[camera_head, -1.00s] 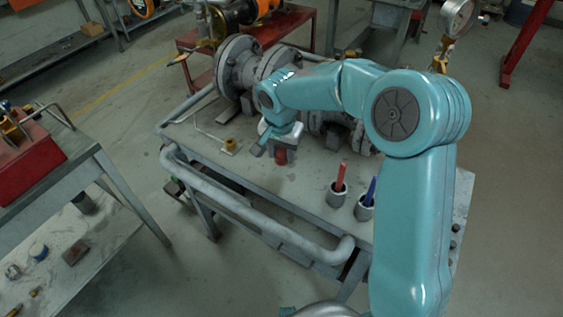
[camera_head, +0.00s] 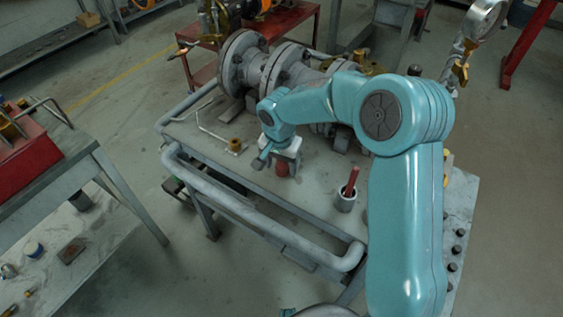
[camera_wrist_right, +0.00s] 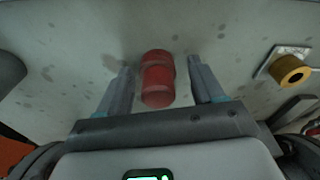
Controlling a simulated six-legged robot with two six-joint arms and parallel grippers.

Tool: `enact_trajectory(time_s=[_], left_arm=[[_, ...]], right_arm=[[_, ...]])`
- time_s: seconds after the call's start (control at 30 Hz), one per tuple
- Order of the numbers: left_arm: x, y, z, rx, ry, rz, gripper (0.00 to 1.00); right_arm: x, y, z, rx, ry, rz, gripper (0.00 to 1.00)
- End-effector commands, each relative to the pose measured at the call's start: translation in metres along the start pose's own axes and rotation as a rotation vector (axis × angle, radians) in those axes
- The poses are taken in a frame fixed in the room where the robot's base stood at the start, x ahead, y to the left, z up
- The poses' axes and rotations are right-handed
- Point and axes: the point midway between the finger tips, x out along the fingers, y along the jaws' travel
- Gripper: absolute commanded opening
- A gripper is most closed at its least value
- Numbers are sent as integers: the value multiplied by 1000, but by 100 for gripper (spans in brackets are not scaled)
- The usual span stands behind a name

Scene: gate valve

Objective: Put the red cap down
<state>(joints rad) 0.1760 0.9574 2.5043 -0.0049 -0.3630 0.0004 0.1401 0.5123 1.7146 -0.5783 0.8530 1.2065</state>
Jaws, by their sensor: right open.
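The red cap (camera_wrist_right: 157,80) stands on the grey bench top between the two fingers of my right gripper (camera_wrist_right: 160,82) in the wrist view. Gaps show on both sides of it, so the open fingers do not touch it. In the head view the red cap (camera_head: 282,168) shows just under my right gripper (camera_head: 277,166), on the bench near its front pipe rail. My left gripper is not in view.
A brass fitting (camera_head: 235,145) lies left of the cap. A grey cup with a red stick (camera_head: 345,196) stands to its right. The flanged gate valve (camera_head: 262,72) is behind. Bare bench top (camera_head: 305,205) lies in front of the cap.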

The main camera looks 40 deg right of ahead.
Motion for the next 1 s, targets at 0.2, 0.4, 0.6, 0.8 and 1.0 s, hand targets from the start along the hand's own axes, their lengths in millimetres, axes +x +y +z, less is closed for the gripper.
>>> enact_trajectory(time_s=[0.2,0.4,0.6,0.8,1.0], left_arm=[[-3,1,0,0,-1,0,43],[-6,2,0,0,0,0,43],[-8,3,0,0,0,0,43],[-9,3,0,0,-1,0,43],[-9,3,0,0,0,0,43]], right_arm=[[-33,-1,-1,0,4,-6,67],[-80,-1,-1,0,4,-4,67],[-112,0,0,1,2,-3,67],[-121,0,0,0,0,0,67],[-121,0,0,0,0,0,67]])
